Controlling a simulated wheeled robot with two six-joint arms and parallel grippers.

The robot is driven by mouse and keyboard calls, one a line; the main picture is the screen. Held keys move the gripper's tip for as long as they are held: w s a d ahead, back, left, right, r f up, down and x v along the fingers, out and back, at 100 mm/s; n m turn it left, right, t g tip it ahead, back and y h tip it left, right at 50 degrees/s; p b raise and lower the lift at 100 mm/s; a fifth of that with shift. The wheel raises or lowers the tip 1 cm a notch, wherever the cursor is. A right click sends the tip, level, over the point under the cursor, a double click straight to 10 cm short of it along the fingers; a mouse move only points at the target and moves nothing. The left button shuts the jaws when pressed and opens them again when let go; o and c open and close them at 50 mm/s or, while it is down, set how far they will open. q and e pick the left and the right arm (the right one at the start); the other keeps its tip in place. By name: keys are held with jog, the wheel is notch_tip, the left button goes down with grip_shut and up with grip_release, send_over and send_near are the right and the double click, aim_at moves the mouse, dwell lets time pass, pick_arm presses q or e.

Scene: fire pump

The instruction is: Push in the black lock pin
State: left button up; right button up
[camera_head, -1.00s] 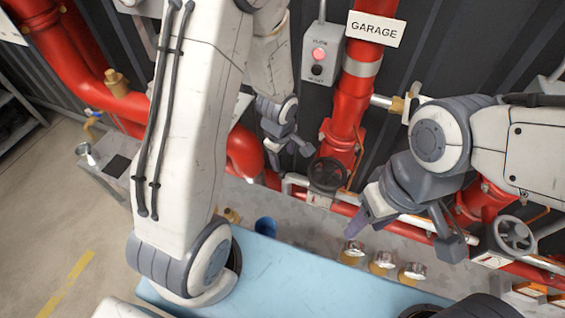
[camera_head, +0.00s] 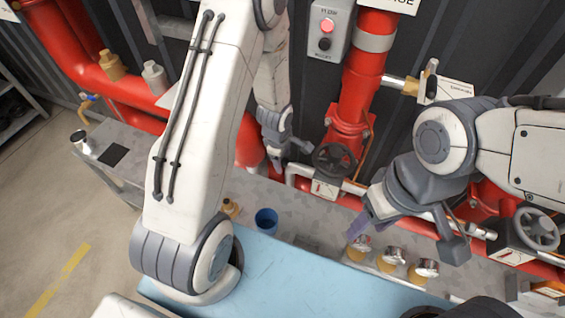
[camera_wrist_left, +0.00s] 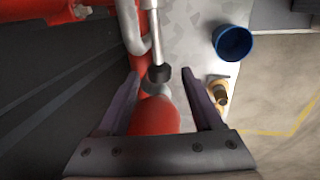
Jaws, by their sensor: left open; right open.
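My left gripper (camera_head: 289,156) is open beside the dark wall, left of the black handwheel (camera_head: 334,158) on the red vertical pipe. In the left wrist view, a light rod with a black end (camera_wrist_left: 159,74) lies between the spread fingertips of this gripper (camera_wrist_left: 160,76). The fingers stand apart from it on both sides. I cannot tell whether this black end is the lock pin. My right gripper (camera_head: 408,242) is open and empty in the head view, above the bench near the gold fittings.
A blue cup (camera_head: 266,221) and a brass fitting (camera_head: 229,208) stand on the grey bench. Gold fittings with silver caps (camera_head: 391,257) stand in a row. A grey button box (camera_head: 326,32) is on the wall. The light blue surface (camera_head: 280,272) in front is clear.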

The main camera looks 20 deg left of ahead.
pick_arm(q)
jog(key=shift+f, duration=0.1)
grip_shut()
dwell(1.4)
